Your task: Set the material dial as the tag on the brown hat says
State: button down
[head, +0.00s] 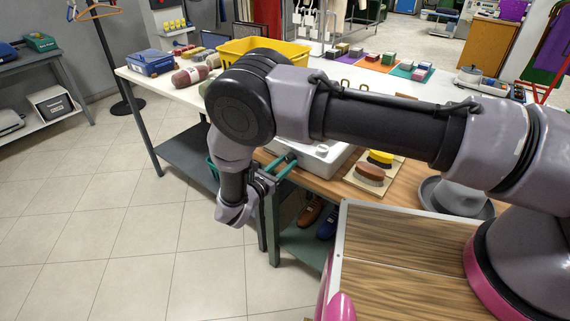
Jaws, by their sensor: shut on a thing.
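My gripper (283,167) is low in the middle of the head view, at the front of a white appliance (325,157) on the wooden counter. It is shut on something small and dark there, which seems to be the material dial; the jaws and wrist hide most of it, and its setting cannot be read. No brown hat can be made out. A grey hat (456,197) lies on the counter at the right, partly behind my arm, and no readable tag shows on it.
A board with a brown brush (370,172) and a yellow brush (381,157) lies right of the appliance. A yellow bin (262,47) and folded knits (190,76) are on the white table behind. Shoes (310,212) stand under the counter. The tiled floor at left is clear.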

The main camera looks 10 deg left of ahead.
jog(key=shift+m, duration=0.3)
jog(key=m, duration=0.9)
jog(key=shift+a, duration=0.1)
jog(key=m, duration=0.4)
jog(key=shift+r+m, duration=0.1)
jog(key=shift+m, duration=2)
jog(key=shift+c, duration=2.3)
grip_release()
